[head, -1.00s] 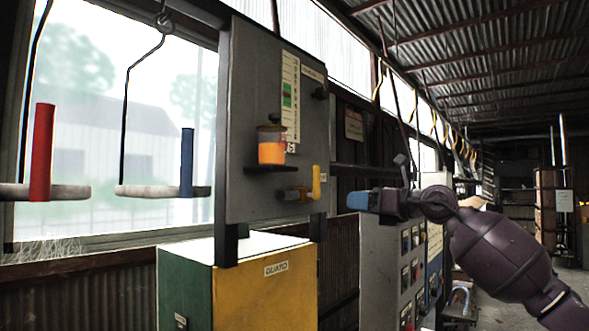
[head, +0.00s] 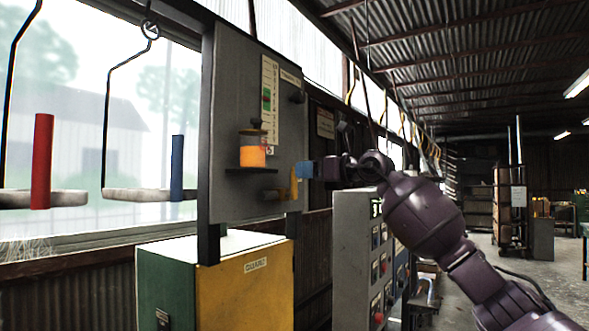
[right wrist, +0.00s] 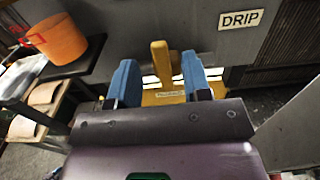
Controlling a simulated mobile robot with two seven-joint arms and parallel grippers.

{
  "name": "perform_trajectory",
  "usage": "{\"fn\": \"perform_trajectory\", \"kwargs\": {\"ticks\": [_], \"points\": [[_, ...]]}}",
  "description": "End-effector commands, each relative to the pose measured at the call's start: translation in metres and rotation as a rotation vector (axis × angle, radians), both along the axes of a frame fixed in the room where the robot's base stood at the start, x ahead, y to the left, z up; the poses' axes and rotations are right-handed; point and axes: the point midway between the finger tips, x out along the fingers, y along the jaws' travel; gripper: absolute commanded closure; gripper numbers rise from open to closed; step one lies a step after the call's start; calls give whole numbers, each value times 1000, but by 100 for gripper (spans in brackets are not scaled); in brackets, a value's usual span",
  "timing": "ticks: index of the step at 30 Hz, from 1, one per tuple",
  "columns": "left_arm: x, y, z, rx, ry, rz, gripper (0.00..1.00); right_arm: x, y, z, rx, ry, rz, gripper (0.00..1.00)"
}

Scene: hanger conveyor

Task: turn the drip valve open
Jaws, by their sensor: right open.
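The drip valve's yellow handle (head: 294,182) sticks up at the lower right of the grey panel (head: 235,195). In the right wrist view the handle (right wrist: 159,62) stands between the two blue fingers of my right gripper (right wrist: 158,70), with a gap on each side. A yellow labelled part (right wrist: 165,98) lies below the handle, and a DRIP label (right wrist: 241,20) is on the panel. In the head view my right gripper (head: 304,170) is at the handle and hides part of it. It is open. My left gripper is not in view.
An orange jar (head: 252,156) sits on a small black shelf left of the valve. A green and yellow cabinet (head: 245,295) stands below. Hanging trays (head: 150,194) with red and blue cylinders are at the left. A grey control cabinet (head: 350,260) stands under my right arm.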

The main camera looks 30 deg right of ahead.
Motion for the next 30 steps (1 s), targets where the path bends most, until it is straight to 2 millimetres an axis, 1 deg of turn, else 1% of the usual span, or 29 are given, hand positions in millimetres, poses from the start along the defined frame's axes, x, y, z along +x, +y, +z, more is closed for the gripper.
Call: {"fn": "perform_trajectory", "kwargs": {"ticks": [1,3,9,14,21,23,30], "points": [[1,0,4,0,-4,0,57,8,4,3,3,-2,2,55],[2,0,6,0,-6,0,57,17,8,2,1,-2,2,55],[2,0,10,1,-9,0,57,36,15,1,1,-1,0,55],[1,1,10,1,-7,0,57,41,17,0,-1,1,0,55],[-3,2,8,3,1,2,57,42,17,-1,-2,1,0,55],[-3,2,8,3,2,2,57,41,17,-1,-2,1,0,63],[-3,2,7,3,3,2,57,41,17,-1,-1,1,0,100]]}}
